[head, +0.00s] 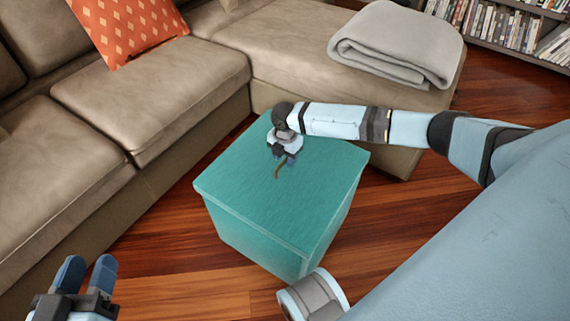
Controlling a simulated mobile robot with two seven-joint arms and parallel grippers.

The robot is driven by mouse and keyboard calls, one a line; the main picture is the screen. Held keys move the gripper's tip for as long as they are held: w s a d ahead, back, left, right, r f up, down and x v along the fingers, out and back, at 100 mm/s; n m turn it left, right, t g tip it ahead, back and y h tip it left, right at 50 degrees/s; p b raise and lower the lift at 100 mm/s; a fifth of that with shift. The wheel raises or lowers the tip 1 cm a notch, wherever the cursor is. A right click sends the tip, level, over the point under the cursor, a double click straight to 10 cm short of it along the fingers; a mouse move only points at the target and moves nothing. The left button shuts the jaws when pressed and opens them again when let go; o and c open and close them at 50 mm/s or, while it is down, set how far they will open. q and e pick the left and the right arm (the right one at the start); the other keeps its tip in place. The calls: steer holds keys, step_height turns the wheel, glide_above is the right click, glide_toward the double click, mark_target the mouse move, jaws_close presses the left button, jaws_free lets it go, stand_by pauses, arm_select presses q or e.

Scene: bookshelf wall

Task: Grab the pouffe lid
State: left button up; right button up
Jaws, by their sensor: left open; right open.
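The pouffe is a teal box on the wooden floor, in the middle of the head view. Its flat teal lid (250,185) is on top, with a small brown strap (279,171) near the middle. My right gripper (285,160) is open and points down over the lid, right at the strap. I cannot tell whether its fingers touch the strap. My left gripper (88,272) is open and empty at the lower left, away from the pouffe.
A beige sofa (95,120) stands behind and left of the pouffe, with an orange cushion (125,28). A folded grey blanket (395,45) lies on its chaise. A bookshelf (500,25) is at the back right. Wooden floor (170,270) is free at the front left.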

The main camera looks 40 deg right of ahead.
steer(key=shift+f, duration=0.2)
jaws_close()
stand_by(1.2)
steer(key=shift+r, duration=0.1)
